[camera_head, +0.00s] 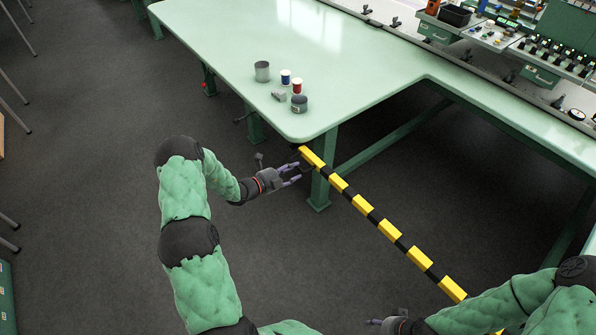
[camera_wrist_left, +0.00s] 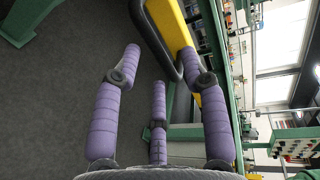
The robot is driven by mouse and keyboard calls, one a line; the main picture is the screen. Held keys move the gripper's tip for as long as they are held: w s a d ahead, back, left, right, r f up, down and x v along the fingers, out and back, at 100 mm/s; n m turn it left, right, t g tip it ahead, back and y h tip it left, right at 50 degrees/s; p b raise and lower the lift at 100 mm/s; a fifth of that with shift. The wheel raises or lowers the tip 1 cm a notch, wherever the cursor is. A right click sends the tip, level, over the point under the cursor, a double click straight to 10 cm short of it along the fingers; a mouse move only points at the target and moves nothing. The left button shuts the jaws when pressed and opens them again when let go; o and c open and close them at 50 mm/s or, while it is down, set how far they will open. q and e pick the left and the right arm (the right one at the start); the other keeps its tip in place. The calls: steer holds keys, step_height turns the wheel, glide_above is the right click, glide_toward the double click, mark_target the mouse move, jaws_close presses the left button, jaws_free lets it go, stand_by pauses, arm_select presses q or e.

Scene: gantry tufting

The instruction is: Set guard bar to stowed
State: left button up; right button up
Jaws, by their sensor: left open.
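The guard bar (camera_head: 377,222) is striped yellow and black. It slants from the near corner of the green table down to the lower right, where my right arm covers part of it. My left gripper (camera_head: 297,173) is open, just left of the bar's upper end. In the left wrist view, the yellow bar (camera_wrist_left: 172,24) and a black handle loop (camera_wrist_left: 142,30) on it lie beyond and between the spread purple fingers. The fingers are not closed on the handle; whether one touches it I cannot tell. My right gripper (camera_head: 375,322) shows only partly at the bottom edge.
The green table (camera_head: 240,40) carries a grey can (camera_head: 262,71), blue and red spools and small grey items near its corner. A table leg (camera_head: 319,188) stands right behind my left gripper. Control panels line the back right.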

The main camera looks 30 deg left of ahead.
mark_target(298, 167)
arm_select(q)
steer(key=shift+b+x, duration=0.35)
steer(key=shift+x, duration=1.15)
jaws_close()
